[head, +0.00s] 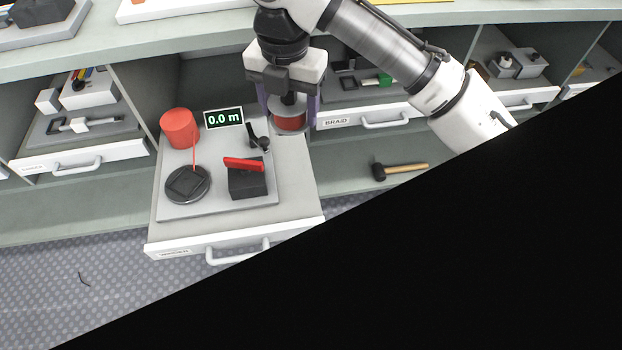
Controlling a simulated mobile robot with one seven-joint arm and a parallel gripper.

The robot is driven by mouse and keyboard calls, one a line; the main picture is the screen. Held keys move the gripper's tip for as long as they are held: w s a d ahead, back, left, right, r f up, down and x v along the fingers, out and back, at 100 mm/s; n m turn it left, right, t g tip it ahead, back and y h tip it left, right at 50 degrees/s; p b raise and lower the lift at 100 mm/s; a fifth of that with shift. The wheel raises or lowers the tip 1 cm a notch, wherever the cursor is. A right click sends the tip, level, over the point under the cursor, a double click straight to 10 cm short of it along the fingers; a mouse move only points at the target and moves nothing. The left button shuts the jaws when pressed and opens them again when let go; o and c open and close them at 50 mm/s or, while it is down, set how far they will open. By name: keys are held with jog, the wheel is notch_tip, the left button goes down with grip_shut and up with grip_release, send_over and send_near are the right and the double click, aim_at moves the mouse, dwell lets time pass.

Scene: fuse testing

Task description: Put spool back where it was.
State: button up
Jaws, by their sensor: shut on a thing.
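The spool (290,121) has a red winding and a pale grey rim, and it is in my gripper. My gripper (288,108) points down, with its purple fingers on either side of the spool. It is over the back right part of the open winder drawer (300,205). I cannot tell whether the spool's underside touches anything. A grey base plate (215,208) in the drawer bears a red cylinder (178,128), a black round holder (187,185), a black block with a red lever (244,164), and a small black crank-like part (259,143).
A display (223,118) reads 0.0 m. A red strand runs from the red cylinder towards the round holder. The BRAID drawer (365,118) is to the right, and a hammer (400,170) lies on the lower shelf. Black covers the lower right of the view.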

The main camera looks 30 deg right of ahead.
jog(key=shift+d+f, duration=0.1)
jog(key=shift+f, duration=0.1)
notch_tip(320, 180, down, 20)
jog(key=b, duration=0.5)
jog(key=shift+r, duration=0.2)
jog(key=shift+f, duration=0.25)
jog(key=o, duration=1.1)
jog(key=shift+r, duration=0.15)
notch_tip(320, 180, up, 12)
jog(key=p, duration=0.3)
jog(key=shift+r, duration=0.1)
